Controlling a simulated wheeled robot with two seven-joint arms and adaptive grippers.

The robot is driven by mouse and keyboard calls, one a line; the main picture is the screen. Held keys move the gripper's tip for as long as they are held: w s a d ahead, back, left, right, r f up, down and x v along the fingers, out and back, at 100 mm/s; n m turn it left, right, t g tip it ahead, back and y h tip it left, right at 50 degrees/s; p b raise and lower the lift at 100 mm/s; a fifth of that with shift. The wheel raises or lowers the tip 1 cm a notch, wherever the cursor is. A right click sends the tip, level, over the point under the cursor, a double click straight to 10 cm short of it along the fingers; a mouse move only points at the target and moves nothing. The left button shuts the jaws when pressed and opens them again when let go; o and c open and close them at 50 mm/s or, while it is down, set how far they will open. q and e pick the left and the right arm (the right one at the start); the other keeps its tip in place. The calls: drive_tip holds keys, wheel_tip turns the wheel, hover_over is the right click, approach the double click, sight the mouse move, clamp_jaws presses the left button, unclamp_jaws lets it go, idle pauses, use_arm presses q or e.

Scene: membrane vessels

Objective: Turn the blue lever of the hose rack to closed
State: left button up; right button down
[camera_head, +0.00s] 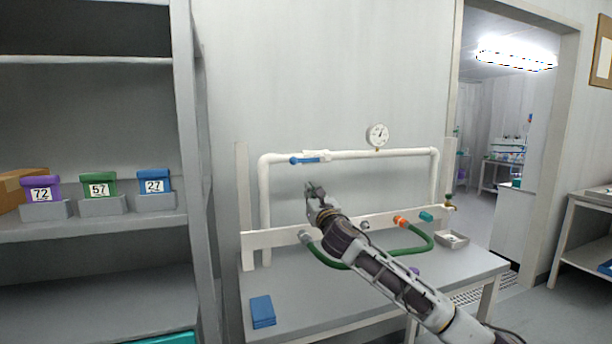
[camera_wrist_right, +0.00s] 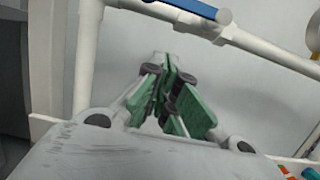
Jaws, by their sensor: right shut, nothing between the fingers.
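The hose rack is a white pipe frame (camera_head: 400,153) on a grey table against the wall. The blue lever (camera_head: 306,160) sits on its upper pipe, near the left corner, and lies about along the pipe. In the right wrist view the blue lever (camera_wrist_right: 195,8) shows at the top edge, partly cut off. My right gripper (camera_head: 314,188) is below the lever, apart from it. In the right wrist view its green-padded fingers (camera_wrist_right: 165,62) are together with nothing between them. My left gripper is not in view.
A round gauge (camera_head: 377,135) stands on the upper pipe. A green hose (camera_head: 412,249) hangs from the white board. A blue block (camera_head: 262,311) and a small tray (camera_head: 452,239) are on the table (camera_head: 355,306). A shelf with numbered boxes (camera_head: 97,187) stands left.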

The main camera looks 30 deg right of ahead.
sight(308, 160)
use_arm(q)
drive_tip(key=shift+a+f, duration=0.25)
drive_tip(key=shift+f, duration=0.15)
use_arm(e)
drive_tip(key=w+r, duration=0.4)
drive_tip(key=r, duration=0.1)
drive_tip(key=shift+d, duration=0.45)
use_arm(q)
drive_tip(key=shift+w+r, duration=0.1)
drive_tip(key=shift+p, duration=0.35)
use_arm(e)
drive_tip(key=shift+r, duration=0.1)
